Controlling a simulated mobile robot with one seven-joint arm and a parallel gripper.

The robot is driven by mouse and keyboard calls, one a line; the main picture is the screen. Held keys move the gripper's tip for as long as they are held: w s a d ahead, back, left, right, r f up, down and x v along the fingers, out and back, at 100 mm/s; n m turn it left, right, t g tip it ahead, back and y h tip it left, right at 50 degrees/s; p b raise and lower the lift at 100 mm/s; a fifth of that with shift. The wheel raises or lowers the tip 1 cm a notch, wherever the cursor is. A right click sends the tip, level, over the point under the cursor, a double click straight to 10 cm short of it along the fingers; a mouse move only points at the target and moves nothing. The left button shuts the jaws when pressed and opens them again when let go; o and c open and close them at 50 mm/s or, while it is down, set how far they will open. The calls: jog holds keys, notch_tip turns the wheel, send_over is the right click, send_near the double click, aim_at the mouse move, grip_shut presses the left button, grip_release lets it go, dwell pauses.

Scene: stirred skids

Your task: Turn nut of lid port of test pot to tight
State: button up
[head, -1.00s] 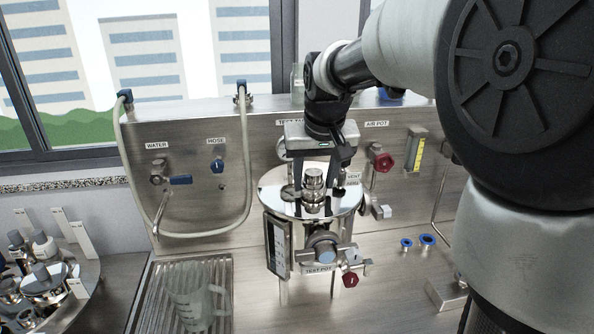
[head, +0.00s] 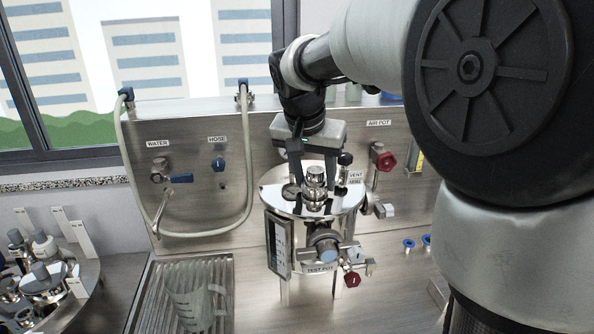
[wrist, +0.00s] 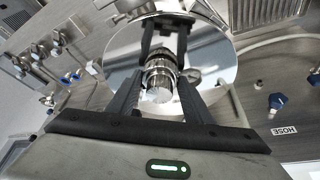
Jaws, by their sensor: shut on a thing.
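The test pot (head: 322,268) is a shiny steel vessel with a mirror-like lid (head: 340,205), labelled TEST POT at its front. The lid port with its round steel nut (head: 316,180) stands on the lid; it also shows in the wrist view (wrist: 159,80). My gripper (head: 314,178) reaches down from behind the port and is shut on the nut, one finger on each side. In the wrist view both dark fingers flank the nut, and the lid mirrors them. The nut's thread is hidden, so its tightness cannot be told.
A black-topped vent fitting (head: 345,160) stands close right of the fingers. A red AIR POT knob (head: 384,161) is on the steel panel behind. A clear jug (head: 192,300) stands on the drain rack at left. A hose (head: 247,170) loops down the panel.

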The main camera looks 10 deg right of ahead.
jog(key=shift+w+a+m+g+h, duration=0.1)
jog(key=shift+m+g+h, duration=0.35)
jog(key=shift+m, duration=1.15)
jog(key=shift+w+a+m+g+h, duration=0.1)
jog(key=shift+m+g+h, duration=0.3)
jog(key=shift+m, duration=1.2)
jog(key=shift+w+m+g+h+p, duration=0.15)
jog(key=shift+m+g+p, duration=0.3)
jog(key=shift+m, duration=0.8)
jog(key=shift+s+m+g+h+p, duration=0.15)
jog(key=shift+m+g+p, duration=0.3)
jog(key=shift+m, duration=0.8)
jog(key=shift+o, duration=0.2)
jog(key=shift+w+m+g, duration=0.15)
jog(key=shift+m+g, duration=0.1)
jog(key=shift+m, duration=0.35)
jog(key=o, duration=1)
jog(key=p+v, duration=0.3)
jog(key=v, duration=1.4)
jog(key=shift+a+r, duration=0.1)
jog(key=shift+r, duration=0.1)
